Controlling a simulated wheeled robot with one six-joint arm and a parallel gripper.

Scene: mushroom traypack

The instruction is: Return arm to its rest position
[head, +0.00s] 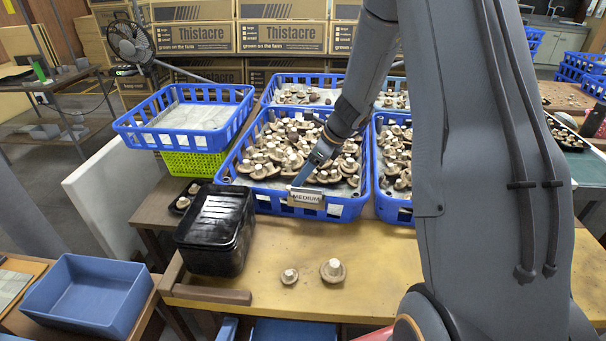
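My arm comes down from the upper right in the head view. My gripper (305,175) is at the front right part of a blue crate (268,200) filled with mushrooms (285,150). It hangs just behind the crate's "MEDIUM" label (306,197). The fingers are small and partly seen edge-on, so I cannot tell whether they are open or shut, or whether they touch a mushroom.
Two loose mushrooms lie on the wooden table (375,270). A stack of black trays (215,228) stands left of them. An empty blue crate (190,113) sits on a green one (192,163). A blue bin (90,292) is at lower left. More mushroom crates stand behind and right.

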